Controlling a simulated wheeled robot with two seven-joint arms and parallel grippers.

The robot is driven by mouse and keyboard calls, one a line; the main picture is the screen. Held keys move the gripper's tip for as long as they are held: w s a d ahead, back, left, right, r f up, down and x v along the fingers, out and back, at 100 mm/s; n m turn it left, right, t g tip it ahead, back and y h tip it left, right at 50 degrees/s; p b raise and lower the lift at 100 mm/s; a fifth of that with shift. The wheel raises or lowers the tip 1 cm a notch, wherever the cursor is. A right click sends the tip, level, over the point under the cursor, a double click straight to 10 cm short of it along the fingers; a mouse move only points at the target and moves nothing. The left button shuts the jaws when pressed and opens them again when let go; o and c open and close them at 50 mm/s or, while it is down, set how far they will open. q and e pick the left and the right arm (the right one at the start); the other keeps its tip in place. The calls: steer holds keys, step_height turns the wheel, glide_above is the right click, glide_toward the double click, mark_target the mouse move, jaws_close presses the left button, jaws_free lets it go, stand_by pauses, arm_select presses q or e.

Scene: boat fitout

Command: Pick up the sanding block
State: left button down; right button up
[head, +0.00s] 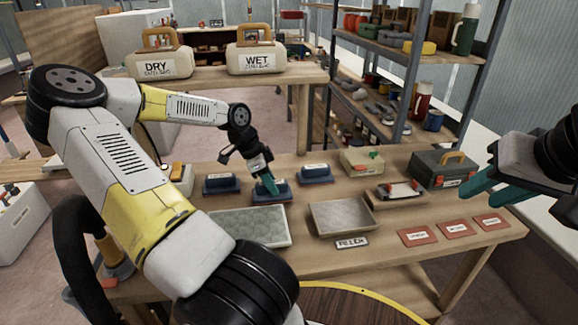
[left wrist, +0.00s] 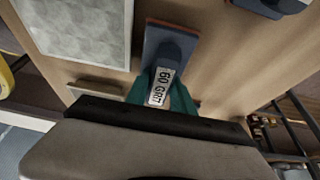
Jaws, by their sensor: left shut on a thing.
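Three blue sanding blocks with white labels stand in a row on the wooden table in the head view: a left one (head: 221,184), a middle one (head: 281,190) and a right one (head: 316,174). My left gripper (head: 268,187) is down at the middle block, with its teal fingers shut on it. In the left wrist view the held sanding block (left wrist: 172,48) carries a label reading 60 GRIT, with the fingers (left wrist: 163,92) on both sides of it. The block appears to be at table level. My right gripper (head: 472,190) is open and empty above the table's right end.
A pale textured panel (head: 247,226) and a shallow tray (head: 343,217) lie in front of the blocks. Red cards (head: 456,229) lie at the right. A green toolbox (head: 443,169) stands behind them. DRY (head: 158,64) and WET (head: 256,58) bins stand on the back bench.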

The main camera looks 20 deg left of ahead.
arm_select(q)
step_height(320, 180, up, 14)
steer(key=shift+w+f, duration=0.2)
steer(key=shift+w, duration=0.05)
